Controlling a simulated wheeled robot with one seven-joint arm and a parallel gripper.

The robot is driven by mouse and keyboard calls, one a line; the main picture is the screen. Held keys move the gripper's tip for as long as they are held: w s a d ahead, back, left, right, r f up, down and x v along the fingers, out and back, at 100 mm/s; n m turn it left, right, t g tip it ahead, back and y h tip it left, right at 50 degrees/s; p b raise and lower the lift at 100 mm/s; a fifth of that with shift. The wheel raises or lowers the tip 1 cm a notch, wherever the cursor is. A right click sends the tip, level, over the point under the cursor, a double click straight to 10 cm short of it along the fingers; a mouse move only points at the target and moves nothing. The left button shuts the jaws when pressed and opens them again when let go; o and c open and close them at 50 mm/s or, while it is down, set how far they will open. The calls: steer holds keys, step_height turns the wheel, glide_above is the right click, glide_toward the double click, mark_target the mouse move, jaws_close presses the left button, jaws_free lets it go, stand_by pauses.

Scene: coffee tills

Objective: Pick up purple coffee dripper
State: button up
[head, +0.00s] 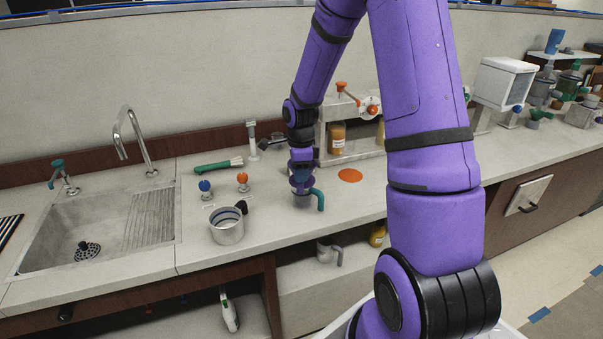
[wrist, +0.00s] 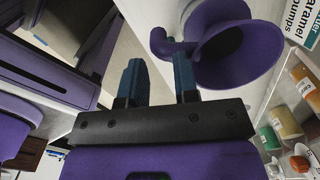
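The purple coffee dripper (wrist: 235,52) shows large at the upper right of the wrist view, its wide cone opening toward the camera and its small curved handle (wrist: 165,45) pointing left. In the head view, purple (head: 300,178) shows just under my wrist, above a mug with a teal handle (head: 320,200); my gripper partly hides it. My gripper (wrist: 158,60) has two blue fingers spread apart with nothing between them. The right fingertip is close to the dripper's handle; I cannot tell whether they touch.
A metal pitcher (head: 227,227) and two small tampers, blue (head: 205,186) and orange (head: 242,179), stand left on the counter. An orange disc (head: 350,175) lies to the right. A rack with jars (head: 337,137) stands behind. The sink (head: 95,228) is far left.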

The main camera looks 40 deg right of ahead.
mark_target(301, 187)
steer(key=shift+f, duration=2.75)
jaws_close()
